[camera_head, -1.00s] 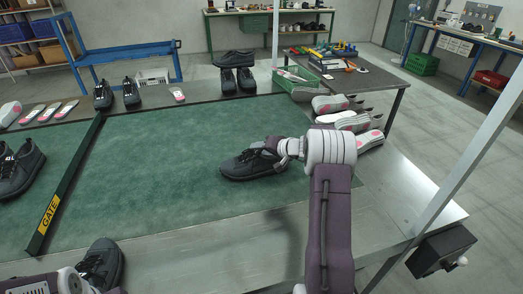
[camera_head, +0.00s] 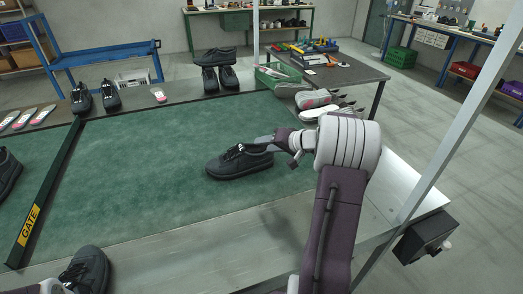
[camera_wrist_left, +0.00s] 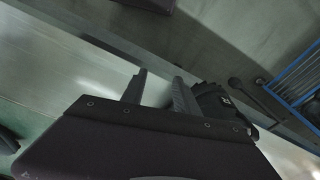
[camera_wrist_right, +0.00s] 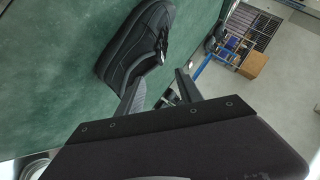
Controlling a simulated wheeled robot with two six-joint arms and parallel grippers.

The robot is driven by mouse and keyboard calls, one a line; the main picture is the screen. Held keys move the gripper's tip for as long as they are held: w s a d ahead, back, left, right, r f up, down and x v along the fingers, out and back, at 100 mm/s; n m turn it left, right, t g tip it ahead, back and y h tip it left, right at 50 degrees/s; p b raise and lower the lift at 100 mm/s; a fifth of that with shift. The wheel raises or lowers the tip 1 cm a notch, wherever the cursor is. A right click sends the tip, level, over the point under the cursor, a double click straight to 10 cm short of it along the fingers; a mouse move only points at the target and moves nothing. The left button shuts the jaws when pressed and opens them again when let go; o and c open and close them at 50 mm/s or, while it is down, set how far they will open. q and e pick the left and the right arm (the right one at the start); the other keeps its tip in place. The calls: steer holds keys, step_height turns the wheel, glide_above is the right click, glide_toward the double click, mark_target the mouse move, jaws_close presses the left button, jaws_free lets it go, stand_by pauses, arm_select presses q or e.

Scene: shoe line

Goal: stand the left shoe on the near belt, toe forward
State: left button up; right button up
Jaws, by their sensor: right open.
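A black shoe (camera_head: 240,163) stands upright on the green belt (camera_head: 150,190), toe to the left in the head view. It also shows just beyond the fingertips in the right wrist view (camera_wrist_right: 135,45). My right gripper (camera_head: 266,140) is open and empty at its heel end, apart from it. Another black shoe (camera_head: 86,270) is at the lower left, beside my left arm. In the left wrist view a dark shoe (camera_wrist_left: 212,100) lies partly hidden behind one finger. My left gripper (camera_wrist_left: 158,85) has its fingers apart with nothing between them. I cannot tell which shoe is the left one.
A dark gate bar (camera_head: 48,190) crosses the belt at left. Several black shoes (camera_head: 220,77) and insoles stand along the far ledge. Pale shoe parts (camera_head: 318,100) lie at the right back. A metal post (camera_head: 460,130) rises at right.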

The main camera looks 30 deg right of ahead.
steer(key=s+a+f+n+g, duration=0.1)
steer(key=s+a+f+g, duration=0.2)
steer(key=s+a, duration=0.2)
steer(key=s+a+f+n+g, duration=0.2)
steer(key=s+a+f+g, duration=0.1)
steer(key=a, duration=0.6)
steer(key=s+a+f+n+g, duration=0.1)
steer(key=s+a+f+g, duration=0.2)
steer(key=s+a, duration=0.4)
steer(key=shift+s+f, duration=0.3)
steer(key=shift+f, duration=0.6)
steer(key=s+n+h, duration=0.1)
steer(key=s, duration=0.1)
steer(key=s+a+f+n+h, duration=0.1)
steer(key=s, duration=0.1)
steer(key=s+n+g, duration=0.1)
steer(key=s, duration=0.2)
steer(key=shift+s+a+f+h, duration=0.1)
steer(key=shift+a+f+h, duration=0.2)
steer(key=shift+f+h, duration=0.1)
steer(key=shift+d, duration=0.1)
step_height(320, 180, up, 12)
steer(key=p, duration=1.1)
steer(key=shift+p, duration=0.4)
